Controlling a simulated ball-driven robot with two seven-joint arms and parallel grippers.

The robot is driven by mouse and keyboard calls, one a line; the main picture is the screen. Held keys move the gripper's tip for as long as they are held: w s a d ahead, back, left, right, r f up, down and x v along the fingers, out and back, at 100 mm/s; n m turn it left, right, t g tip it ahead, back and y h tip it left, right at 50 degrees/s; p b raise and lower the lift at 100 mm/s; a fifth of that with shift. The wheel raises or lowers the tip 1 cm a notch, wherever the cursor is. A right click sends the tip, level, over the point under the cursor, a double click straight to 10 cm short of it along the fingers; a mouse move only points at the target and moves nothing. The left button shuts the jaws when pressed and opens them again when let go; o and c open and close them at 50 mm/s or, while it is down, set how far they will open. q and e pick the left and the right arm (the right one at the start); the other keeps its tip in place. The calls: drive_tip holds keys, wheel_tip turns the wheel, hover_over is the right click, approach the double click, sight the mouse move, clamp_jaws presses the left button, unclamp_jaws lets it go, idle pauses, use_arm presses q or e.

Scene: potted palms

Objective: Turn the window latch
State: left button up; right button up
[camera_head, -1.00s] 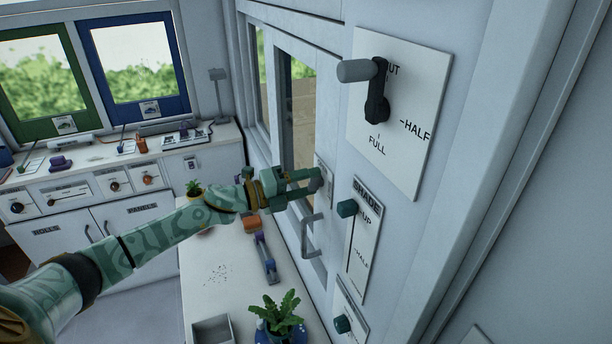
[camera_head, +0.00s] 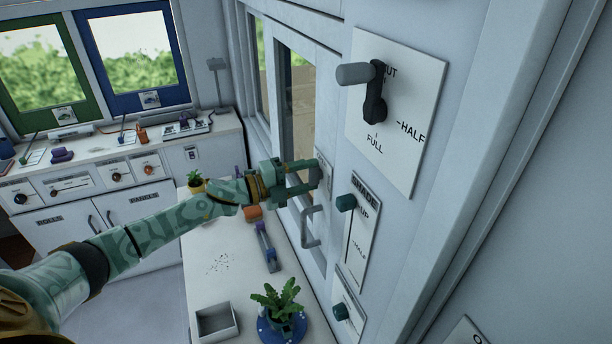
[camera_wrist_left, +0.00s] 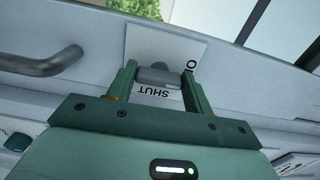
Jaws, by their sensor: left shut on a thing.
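The window latch has a grey handle (camera_wrist_left: 158,76) on a white plate (camera_wrist_left: 145,42) marked SHUT, with a second label starting with O partly cut off in the left wrist view. My left gripper (camera_head: 313,178) is at the latch plate (camera_head: 325,170) beside the window, shut on the handle. In the left wrist view its two fingers (camera_wrist_left: 160,80) stand on either side of the handle. In the head view the fingers hide most of the handle. My right gripper is in neither view.
A grey pull handle (camera_head: 309,228) sits just below the latch. A big lever (camera_head: 374,95) and a shade slider (camera_head: 346,203) are on the wall to the right. A counter below holds a potted plant (camera_head: 280,300), a grey tray (camera_head: 217,322) and small items.

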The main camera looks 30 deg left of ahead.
use_arm(q)
drive_tip(key=o, duration=1)
drive_tip(key=shift+s+a, duration=0.1)
drive_tip(key=shift+b+v, duration=1.5)
drive_tip(key=shift+v, duration=6.55)
